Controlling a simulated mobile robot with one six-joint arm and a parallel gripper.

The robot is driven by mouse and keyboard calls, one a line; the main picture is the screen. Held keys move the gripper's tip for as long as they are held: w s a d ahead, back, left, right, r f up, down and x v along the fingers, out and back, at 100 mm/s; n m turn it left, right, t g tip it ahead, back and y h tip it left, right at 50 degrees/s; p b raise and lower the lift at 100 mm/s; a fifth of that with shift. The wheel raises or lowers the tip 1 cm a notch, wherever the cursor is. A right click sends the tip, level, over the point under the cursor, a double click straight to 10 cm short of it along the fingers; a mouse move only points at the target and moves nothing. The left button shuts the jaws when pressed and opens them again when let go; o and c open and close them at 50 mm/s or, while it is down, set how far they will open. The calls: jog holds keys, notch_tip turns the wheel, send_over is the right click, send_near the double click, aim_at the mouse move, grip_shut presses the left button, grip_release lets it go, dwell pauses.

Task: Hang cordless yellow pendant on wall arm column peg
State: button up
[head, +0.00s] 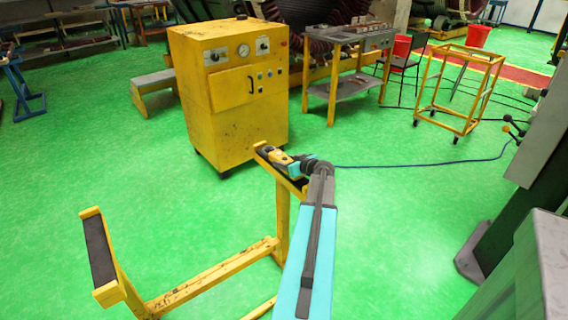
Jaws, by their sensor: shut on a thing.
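My gripper (295,166) is at the far end of my teal and grey arm, over the top of a yellow stand. It is shut on a small yellow and black thing (280,157), which looks like the yellow pendant. The pendant is just above or against the stand's black-padded top; I cannot tell whether they touch. The fingers are small and partly hidden by my wrist. A grey column (545,130) stands at the right edge, with short levers or pegs with coloured knobs (513,129) on its left side. I cannot tell which is the task's peg.
The yellow stand (283,215) has a second padded post (99,250) at left. A yellow cabinet (240,110) stands behind it. A grey table (350,85) and yellow cart (458,90) are farther back. A blue cable (420,164) crosses the clear green floor at right.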

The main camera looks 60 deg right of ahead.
jog(key=shift+f+b, duration=0.15)
jog(key=shift+b, duration=0.2)
jog(key=o, duration=1.4)
jog(key=shift+p, duration=1.35)
jog(key=b+v, duration=0.3)
jog(key=v, duration=0.9)
jog(key=shift+s+a, duration=0.15)
jog(key=shift+s, duration=0.15)
jog(key=shift+s+a+r, duration=0.15)
jog(key=shift+s+r, duration=0.25)
jog(key=shift+r, duration=0.05)
